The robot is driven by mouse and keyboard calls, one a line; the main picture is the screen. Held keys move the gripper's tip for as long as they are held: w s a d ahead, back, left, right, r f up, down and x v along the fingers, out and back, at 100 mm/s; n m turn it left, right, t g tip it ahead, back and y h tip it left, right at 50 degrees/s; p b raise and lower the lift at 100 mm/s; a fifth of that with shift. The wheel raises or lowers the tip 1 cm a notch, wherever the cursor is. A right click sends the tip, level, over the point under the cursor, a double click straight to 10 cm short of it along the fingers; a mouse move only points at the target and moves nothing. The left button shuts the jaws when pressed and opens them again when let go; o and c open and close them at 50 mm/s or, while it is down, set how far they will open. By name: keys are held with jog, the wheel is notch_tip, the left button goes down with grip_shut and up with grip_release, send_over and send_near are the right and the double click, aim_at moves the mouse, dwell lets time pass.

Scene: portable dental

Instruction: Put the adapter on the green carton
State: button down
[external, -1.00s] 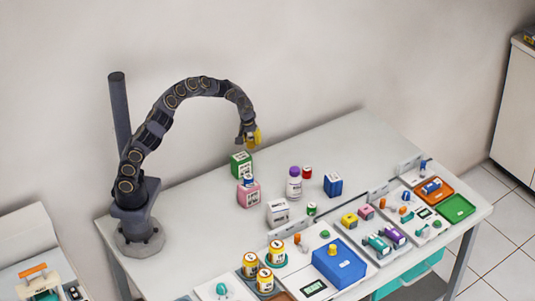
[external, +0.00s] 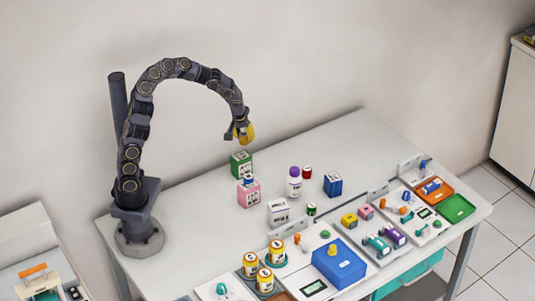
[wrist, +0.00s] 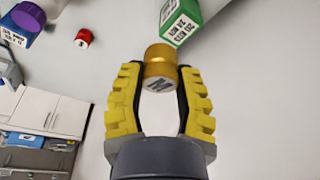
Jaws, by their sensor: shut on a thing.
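My gripper (external: 243,134) is shut on a short gold cylinder with a dark mark on its end face, which looks like the adapter (wrist: 160,66). In the wrist view it sits between the tips of my yellow-padded fingers (wrist: 160,78). In the external view the gripper hangs in the air above the green carton (external: 241,163), with a gap between them. The green carton stands upright on the table behind the pink carton; it also shows at the top of the wrist view (wrist: 184,16). The adapter is hard to make out in the external view.
The pink carton (external: 248,194), with a small blue-and-white item on top, stands close in front of the green one. A purple-capped bottle (external: 294,183), white carton (external: 278,212) and blue carton (external: 333,185) stand to the right. Bare table (external: 190,215) lies to the left.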

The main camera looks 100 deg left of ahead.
jog(key=d+r, duration=0.1)
jog(key=d, duration=0.1)
jog(key=d+r, duration=0.2)
jog(key=shift+s+d+r, duration=0.15)
jog(key=shift+r, duration=0.15)
jog(key=s+d+n, duration=0.2)
jog(key=s+d, duration=0.1)
jog(key=s, duration=0.6)
send_over(242, 154)
jog(key=d, duration=0.1)
jog(key=shift+g, duration=0.3)
notch_tip(242, 154, down, 10)
jog(key=shift+r, duration=0.1)
jog(key=shift+f, duration=1.45)
jog(key=shift+f, duration=0.2)
jog(key=c, duration=0.8)
grip_release()
jog(key=shift+o, duration=0.2)
